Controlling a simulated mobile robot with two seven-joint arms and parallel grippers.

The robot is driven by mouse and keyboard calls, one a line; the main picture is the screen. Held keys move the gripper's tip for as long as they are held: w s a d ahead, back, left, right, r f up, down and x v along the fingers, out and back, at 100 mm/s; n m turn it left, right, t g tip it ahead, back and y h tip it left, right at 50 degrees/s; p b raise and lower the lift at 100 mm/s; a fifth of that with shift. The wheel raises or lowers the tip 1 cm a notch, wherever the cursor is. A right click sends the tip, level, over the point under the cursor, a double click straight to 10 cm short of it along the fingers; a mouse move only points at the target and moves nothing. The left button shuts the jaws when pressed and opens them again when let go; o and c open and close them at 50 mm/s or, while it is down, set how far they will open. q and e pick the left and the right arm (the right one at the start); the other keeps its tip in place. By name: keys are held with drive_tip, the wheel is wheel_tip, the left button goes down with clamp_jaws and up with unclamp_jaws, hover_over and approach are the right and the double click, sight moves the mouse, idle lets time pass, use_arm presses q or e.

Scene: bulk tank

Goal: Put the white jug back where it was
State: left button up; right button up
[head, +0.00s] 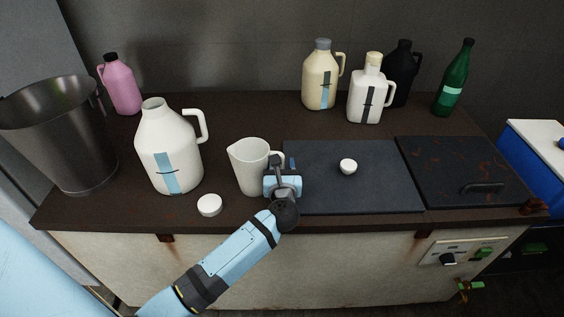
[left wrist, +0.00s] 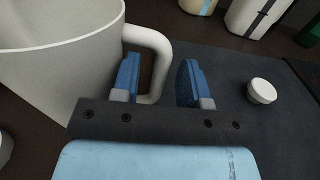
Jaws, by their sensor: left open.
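A white pouring jug (head: 250,168) with an open top and a loop handle stands upright on the brown counter, left of the dark mat. My left gripper (head: 282,170) is open at its handle (left wrist: 159,62). In the left wrist view one blue finger is in the loop beside the jug's body and the other is outside, with a gap to the handle. A larger white jug (head: 165,137) with a handle and blue label stands uncapped to the left. A white cap (head: 209,205) lies in front of it. My right gripper is not in view.
A dark lid panel (head: 346,195) carries another white cap (head: 348,166). A panel with a handle (head: 460,165) lies to its right. A steel bucket (head: 62,135) and pink bottle (head: 122,86) stand left. Cream (head: 319,80), white (head: 366,95), black (head: 402,70) and green (head: 453,82) bottles stand behind.

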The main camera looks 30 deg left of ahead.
use_arm(q)
drive_tip(key=s+d+m+t+h, duration=0.2)
drive_tip(key=s+d+m+h, duration=0.45)
drive_tip(key=m, duration=0.65)
drive_tip(key=s+d+m+t+h, duration=0.2)
drive_tip(key=s+d+m+h, duration=0.5)
drive_tip(key=m, duration=0.6)
drive_tip(key=s+f+m+g, duration=0.8)
drive_tip(key=s+f+m, duration=0.4)
drive_tip(key=m, duration=0.7)
drive_tip(key=shift+s+g+y, duration=0.3)
drive_tip(key=shift+s+y, duration=0.05)
drive_tip(key=shift+s, duration=0.15)
